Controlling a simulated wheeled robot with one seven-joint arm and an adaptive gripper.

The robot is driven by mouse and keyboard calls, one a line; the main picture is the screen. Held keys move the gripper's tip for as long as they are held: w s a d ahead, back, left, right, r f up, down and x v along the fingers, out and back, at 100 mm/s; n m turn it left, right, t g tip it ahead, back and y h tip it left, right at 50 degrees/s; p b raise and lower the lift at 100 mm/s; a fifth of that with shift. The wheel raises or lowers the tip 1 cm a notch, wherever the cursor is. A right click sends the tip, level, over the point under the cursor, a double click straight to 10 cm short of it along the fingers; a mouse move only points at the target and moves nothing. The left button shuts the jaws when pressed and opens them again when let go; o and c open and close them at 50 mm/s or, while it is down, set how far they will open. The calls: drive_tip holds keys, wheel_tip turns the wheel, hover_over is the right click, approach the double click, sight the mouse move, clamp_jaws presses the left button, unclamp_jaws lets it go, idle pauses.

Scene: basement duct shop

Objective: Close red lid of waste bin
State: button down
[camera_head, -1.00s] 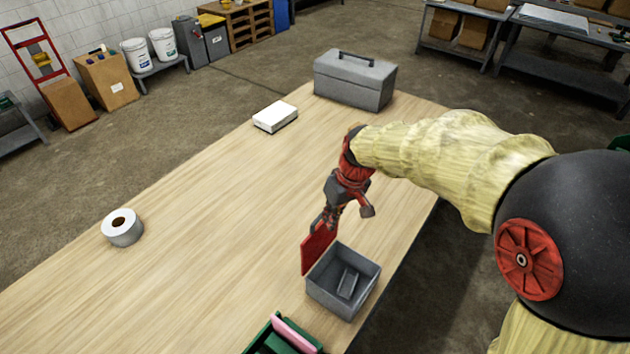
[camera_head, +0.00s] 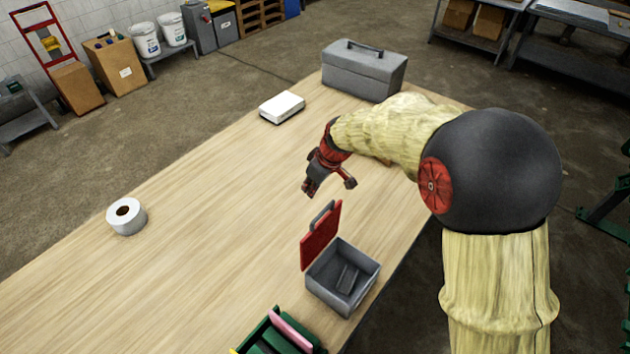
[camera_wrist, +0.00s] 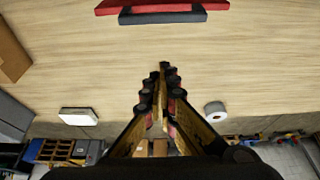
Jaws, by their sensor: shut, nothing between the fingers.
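The waste bin (camera_head: 362,283) is a small grey open box on the wooden table, with a dark grey piece (camera_head: 347,277) inside it. Its red lid (camera_head: 320,241) stands raised on the bin's left side, with a grey handle (camera_head: 321,217) on it. In the wrist view the lid (camera_wrist: 150,4) shows edge-on at the top with the grey handle (camera_wrist: 163,17) below it. My gripper (camera_head: 309,189) is above the table, behind the lid and apart from it. In the wrist view my gripper's fingertips (camera_wrist: 164,68) are together and hold nothing.
A grey toolbox (camera_head: 365,72), a white box (camera_head: 282,107) and a tape roll (camera_head: 126,216) stand on the table (camera_head: 190,240). A green container (camera_head: 270,338) with a pink piece is near the bin at the front.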

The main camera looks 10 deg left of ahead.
drive_tip(key=d+f+p, duration=0.1)
drive_tip(key=f, duration=0.1)
drive_tip(key=s+d+f, duration=0.1)
drive_tip(key=f, duration=0.1)
drive_tip(key=shift+s+d+p, duration=0.1)
drive_tip(key=shift+s+p, duration=0.05)
drive_tip(key=shift+p, duration=0.2)
drive_tip(key=shift+d+r, duration=0.1)
drive_tip(key=shift+b, duration=0.5)
